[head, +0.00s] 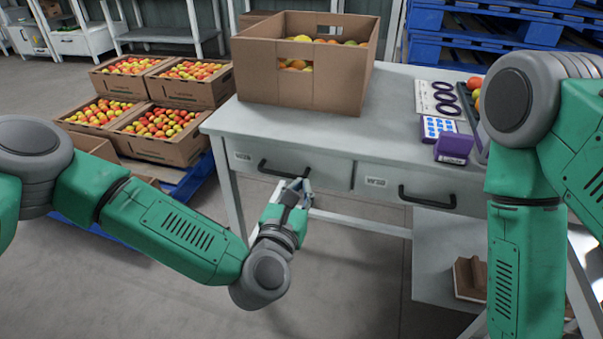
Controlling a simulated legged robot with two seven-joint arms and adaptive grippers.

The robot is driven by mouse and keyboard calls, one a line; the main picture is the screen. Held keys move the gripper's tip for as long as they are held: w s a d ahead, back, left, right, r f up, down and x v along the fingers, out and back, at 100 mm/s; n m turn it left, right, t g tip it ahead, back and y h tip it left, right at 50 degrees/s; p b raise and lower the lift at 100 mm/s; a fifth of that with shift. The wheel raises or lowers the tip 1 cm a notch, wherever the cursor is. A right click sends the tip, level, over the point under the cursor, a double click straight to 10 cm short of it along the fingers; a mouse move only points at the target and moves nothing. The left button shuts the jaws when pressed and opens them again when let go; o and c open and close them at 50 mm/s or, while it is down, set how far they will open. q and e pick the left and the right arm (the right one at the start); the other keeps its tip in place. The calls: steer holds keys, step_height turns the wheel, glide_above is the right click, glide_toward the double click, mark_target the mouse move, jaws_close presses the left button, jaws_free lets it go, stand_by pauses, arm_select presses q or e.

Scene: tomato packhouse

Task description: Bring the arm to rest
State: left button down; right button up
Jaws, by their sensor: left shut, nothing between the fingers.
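My left arm (175,232) comes in from the left, bent at the elbow and wrist. My left gripper (303,183) points up and away in front of the left drawer's dark handle (275,170). Its fingers are shut and hold nothing. The fingertips overlap the handle's right end in the picture; I cannot tell whether they touch it. Both drawers look closed. My right arm (515,245) hangs down at the right side, and its gripper is out of the picture.
A grey table (395,120) carries a cardboard box (330,88) with fruit, ring-shaped items (442,97) and a purple box (454,147). Tomato cartons (178,148) sit on a blue pallet (190,182) at left. More blue pallets (425,48) stand behind. The floor before the table is clear.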

arm_select(q)
steer(key=s+a+f+m+g+p, duration=0.4)
steer(key=s+f+m+g, duration=0.15)
steer(key=s+m, duration=0.5)
steer(key=s+a+f+m+g+p, duration=0.4)
steer(key=s+f+m+g, duration=0.15)
steer(key=s+m, duration=0.5)
steer(key=s+a+m+g+y+p, duration=0.2)
steer(key=s+a+m, duration=0.4)
steer(key=a, duration=0.4)
steer(key=s+a+m+g+y+p, duration=0.1)
steer(key=s+a+m+g+y, duration=0.2)
steer(key=a, duration=0.8)
steer(key=s+m, duration=0.2)
steer(key=shift+s+r+m+y+p, duration=0.15)
steer(key=shift+s+m+y+p, duration=0.25)
steer(key=shift+a, duration=0.1)
